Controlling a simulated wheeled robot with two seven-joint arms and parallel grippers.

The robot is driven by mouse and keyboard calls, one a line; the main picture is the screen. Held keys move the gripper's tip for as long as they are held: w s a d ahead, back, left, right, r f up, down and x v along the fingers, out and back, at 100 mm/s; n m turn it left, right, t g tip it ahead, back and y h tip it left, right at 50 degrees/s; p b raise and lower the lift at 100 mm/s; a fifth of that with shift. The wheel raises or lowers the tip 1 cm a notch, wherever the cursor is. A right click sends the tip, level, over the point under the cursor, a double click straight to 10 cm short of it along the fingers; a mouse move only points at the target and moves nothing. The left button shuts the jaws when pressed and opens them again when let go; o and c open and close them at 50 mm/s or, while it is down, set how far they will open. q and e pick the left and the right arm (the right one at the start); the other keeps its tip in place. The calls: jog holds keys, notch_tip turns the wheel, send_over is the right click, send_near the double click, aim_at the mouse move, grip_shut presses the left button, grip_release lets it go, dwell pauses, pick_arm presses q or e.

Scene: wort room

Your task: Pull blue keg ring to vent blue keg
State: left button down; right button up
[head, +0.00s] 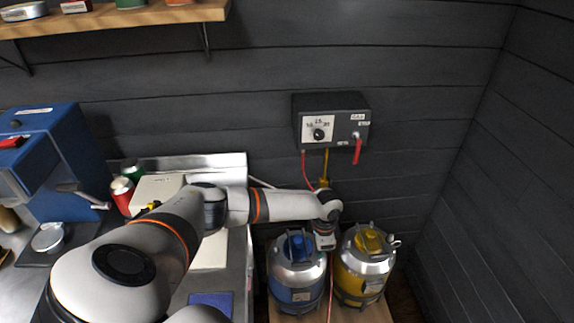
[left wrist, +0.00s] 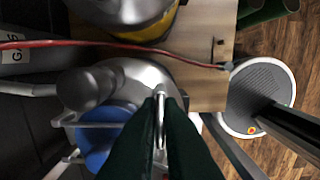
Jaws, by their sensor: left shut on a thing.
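The blue keg (head: 297,290) stands on the left of the pair, with a silver top and blue lid (head: 297,247). Its silver top also shows in the left wrist view, with the blue lid (left wrist: 95,150) at the lower left. My left gripper (head: 325,243) reaches down at the right side of the blue keg's top, between the two kegs. In the left wrist view my left gripper's dark fingers (left wrist: 160,125) are shut on a thin silver piece, the blue keg ring (left wrist: 161,108). The fingers hide much of the ring. My right gripper is not in view.
The yellow keg (head: 362,285) stands close on the right. A dark gas box (head: 332,119) with a red lever hangs on the wall above. A steel counter (head: 238,275) lies left.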

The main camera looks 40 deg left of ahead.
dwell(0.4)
pick_arm(q)
jog(key=shift+f+b, duration=0.3)
jog(key=shift+f, duration=0.25)
jog(key=c, duration=0.6)
grip_release()
notch_tip(320, 180, up, 6)
jog(key=p, duration=0.6)
